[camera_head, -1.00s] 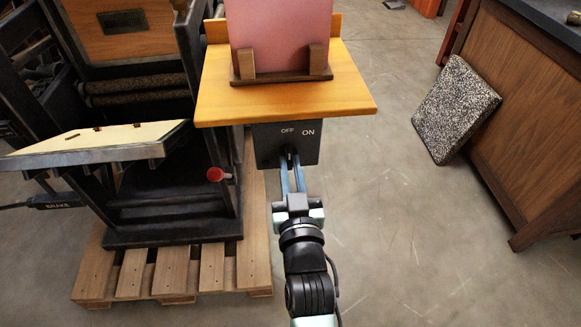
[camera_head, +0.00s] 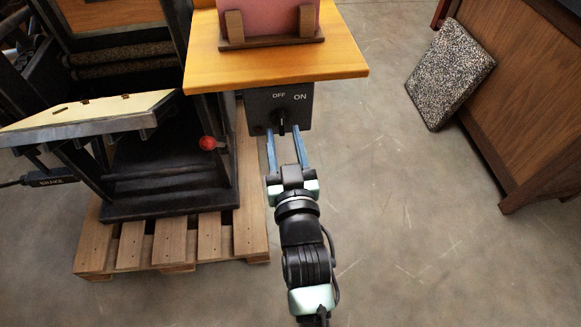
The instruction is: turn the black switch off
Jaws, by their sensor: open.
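The black switch (camera_head: 282,119) is a small knob on the front of a dark box (camera_head: 256,110) under the orange wooden shelf. The box is marked OFF near the top middle and ON to the right of that. The knob looks roughly upright, with its upper end towards OFF. My gripper (camera_head: 284,133) is open and empty in front of the box, its two blue fingers on either side of and just below the knob. The fingers look clear of the knob, but the exact gap in depth is hard to tell.
The orange shelf (camera_head: 274,65) overhangs the box. A black press with a red knob (camera_head: 207,143) stands on a wooden pallet (camera_head: 180,245) to the left. A speckled slab (camera_head: 450,75) leans on a wooden cabinet (camera_head: 535,110) at right. The floor between is free.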

